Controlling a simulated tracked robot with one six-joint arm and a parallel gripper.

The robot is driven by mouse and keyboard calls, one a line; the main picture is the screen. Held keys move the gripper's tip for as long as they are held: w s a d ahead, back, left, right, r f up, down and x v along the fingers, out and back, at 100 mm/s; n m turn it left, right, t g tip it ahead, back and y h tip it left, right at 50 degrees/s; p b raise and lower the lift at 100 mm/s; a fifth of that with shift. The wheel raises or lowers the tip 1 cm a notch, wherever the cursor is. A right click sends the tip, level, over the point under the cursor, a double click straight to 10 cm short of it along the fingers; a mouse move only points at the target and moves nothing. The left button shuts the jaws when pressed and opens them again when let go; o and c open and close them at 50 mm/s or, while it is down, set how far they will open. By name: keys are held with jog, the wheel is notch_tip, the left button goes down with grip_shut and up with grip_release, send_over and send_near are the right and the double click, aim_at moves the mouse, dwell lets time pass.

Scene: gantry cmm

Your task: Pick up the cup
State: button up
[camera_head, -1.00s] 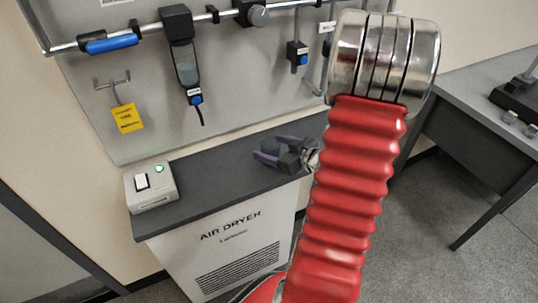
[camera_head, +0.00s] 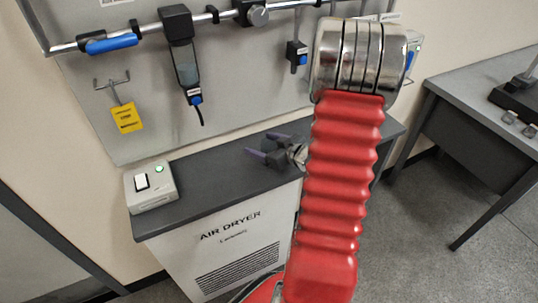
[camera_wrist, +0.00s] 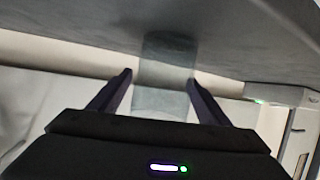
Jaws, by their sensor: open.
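The cup (camera_wrist: 162,95) shows in the wrist view as a grey-teal, smooth-sided shape between my two dark fingers. In the head view it is hard to make out against the dark counter and my gripper. My gripper (camera_head: 258,144) is open just over the air dryer's counter, with its purple fingers pointing left. In the wrist view my gripper (camera_wrist: 160,77) has one finger on each side of the cup, with a gap at the right; contact at the left is unclear.
The air dryer (camera_head: 235,245) has a dark top (camera_head: 215,187) with free room left of my gripper. A white switch box (camera_head: 151,186) stands at its left end. A tool panel (camera_head: 150,75) with hanging tools rises behind. A grey table (camera_head: 470,105) is at right.

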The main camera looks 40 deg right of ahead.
dwell(0.4)
jog(key=c, duration=1.1)
